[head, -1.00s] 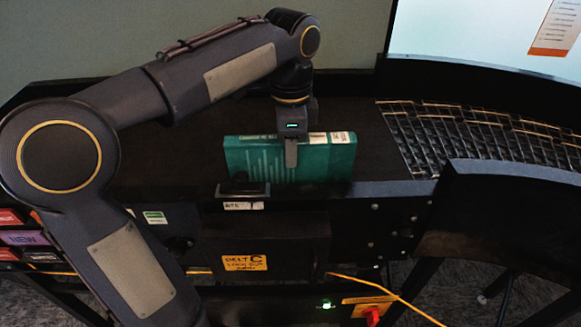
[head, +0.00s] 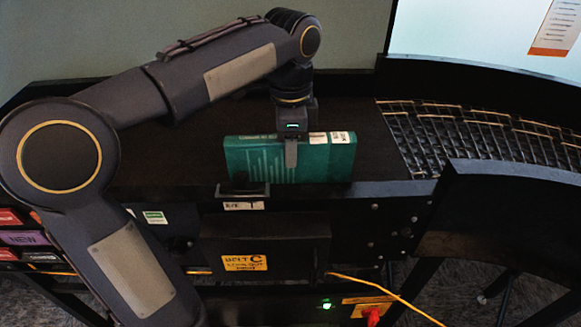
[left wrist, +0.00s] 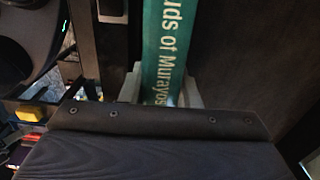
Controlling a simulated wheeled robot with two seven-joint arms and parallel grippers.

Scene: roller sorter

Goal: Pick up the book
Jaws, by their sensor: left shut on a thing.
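The book (head: 252,158) is teal with pale bar marks on its cover and white labels at its upper right edge. It stands upright on its long edge on the dark belt (head: 185,150), behind the front rail. My left gripper (head: 291,153) comes down from above and is shut on the book near its middle, one finger showing on the front cover. In the left wrist view the teal spine (left wrist: 168,50) with pale lettering runs between the fingers. The far finger is hidden behind the book in the head view. My right gripper is not in view.
A curved roller conveyor (head: 470,140) lies to the right, with a dark curved guard (head: 510,215) in front. A black rail with a small handle (head: 243,190) runs before the book. The belt left of the book is clear.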

